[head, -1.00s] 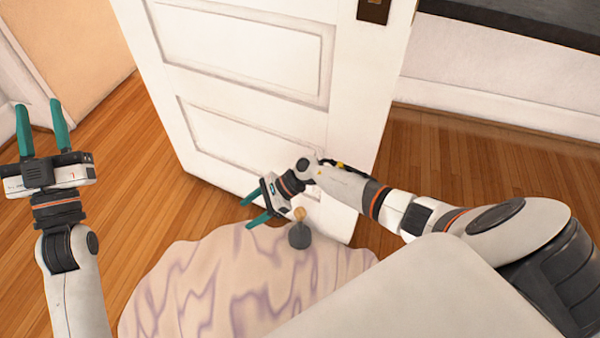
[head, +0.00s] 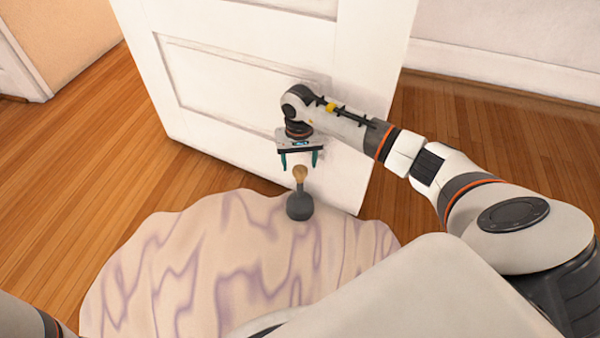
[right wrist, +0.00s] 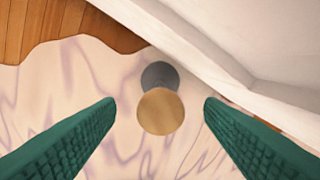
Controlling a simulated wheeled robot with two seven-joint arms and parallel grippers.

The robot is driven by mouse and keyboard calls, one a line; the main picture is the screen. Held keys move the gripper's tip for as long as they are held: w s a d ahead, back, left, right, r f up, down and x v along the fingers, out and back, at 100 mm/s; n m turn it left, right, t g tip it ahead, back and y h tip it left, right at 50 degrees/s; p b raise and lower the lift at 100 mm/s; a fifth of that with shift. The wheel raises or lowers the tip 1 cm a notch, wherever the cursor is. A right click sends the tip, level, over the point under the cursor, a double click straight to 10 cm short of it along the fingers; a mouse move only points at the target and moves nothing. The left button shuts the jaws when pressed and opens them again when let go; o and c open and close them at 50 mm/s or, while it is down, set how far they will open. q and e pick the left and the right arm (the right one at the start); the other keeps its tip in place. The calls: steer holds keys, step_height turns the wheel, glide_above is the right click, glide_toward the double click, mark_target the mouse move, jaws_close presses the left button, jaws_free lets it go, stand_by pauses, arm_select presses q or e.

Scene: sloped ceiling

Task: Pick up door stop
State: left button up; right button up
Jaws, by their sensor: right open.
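The door stop (head: 300,206) has a dark grey base and a tan wooden knob on a thin neck. It stands upright on the rug, close to the bottom of the white door. My right gripper (head: 300,165) is open and points down, with its green fingers just above the knob. In the right wrist view, the door stop's tan knob (right wrist: 161,111) lies between the two open fingers (right wrist: 160,105), apart from both. The grey base shows behind it. My left gripper is out of view; only part of my left arm shows at the lower left.
The white door (head: 240,90) stands right behind the door stop and close to my right gripper. The wavy cream and purple rug (head: 190,270) lies beneath it. Wooden floor (head: 60,170) is clear at the left. A white wall (head: 500,60) is at the back right.

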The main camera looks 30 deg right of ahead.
mark_target(300, 180)
step_height(300, 180, down, 3)
steer(key=shift+r+b, duration=0.1)
steer(key=shift+b, duration=0.45)
steer(key=f+b, duration=0.2)
steer(key=s+f+b, duration=0.1)
steer(key=f+b, duration=0.1)
steer(key=shift+a, duration=0.25)
steer(key=shift+w+d+f+b, duration=0.1)
steer(key=shift+f+b, duration=0.25)
steer(key=shift+f, duration=0.15)
jaws_close()
steer(key=shift+w+r, duration=0.1)
steer(key=shift+r, duration=0.05)
